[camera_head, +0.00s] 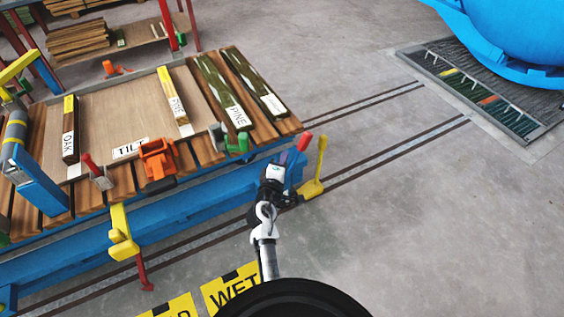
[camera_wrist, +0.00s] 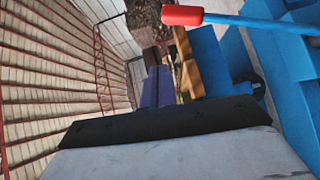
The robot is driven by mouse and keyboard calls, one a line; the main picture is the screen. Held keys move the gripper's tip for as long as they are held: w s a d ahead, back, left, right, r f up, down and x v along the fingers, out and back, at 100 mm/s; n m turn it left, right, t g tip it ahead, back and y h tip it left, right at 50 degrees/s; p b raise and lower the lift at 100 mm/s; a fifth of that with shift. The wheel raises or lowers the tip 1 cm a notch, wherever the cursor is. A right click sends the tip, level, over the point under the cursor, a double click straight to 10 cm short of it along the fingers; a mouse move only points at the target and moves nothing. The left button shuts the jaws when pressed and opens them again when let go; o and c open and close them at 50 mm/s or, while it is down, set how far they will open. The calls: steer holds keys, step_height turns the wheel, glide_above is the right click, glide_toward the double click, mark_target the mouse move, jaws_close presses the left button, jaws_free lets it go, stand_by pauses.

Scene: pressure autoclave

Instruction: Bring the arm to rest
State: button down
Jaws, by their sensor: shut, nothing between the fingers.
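My arm reaches up from the bottom of the head view, its dark wrist (camera_head: 272,190) by the right end of the blue cart (camera_head: 190,215). In the wrist view my gripper (camera_wrist: 158,86) shows as two narrow purple-blue fingers close together beyond a dark band. It is shut and holds nothing. A red-tipped blue lever (camera_wrist: 235,19) crosses the upper right of the wrist view, and its red tip (camera_head: 305,142) shows just beyond my wrist in the head view. The fingertips cannot be made out clearly in the head view.
A yellow lever (camera_head: 316,175) stands close to the right of my wrist. The cart carries slats, a board and labelled wood pieces. Floor rails (camera_head: 400,140) run right from it. A blue vessel (camera_head: 510,40) stands at top right. The floor at lower right is clear.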

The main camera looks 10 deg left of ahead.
steer(key=shift+s+a+r, duration=0.1)
steer(key=shift+s+r, duration=0.05)
steer(key=shift+s, duration=0.4)
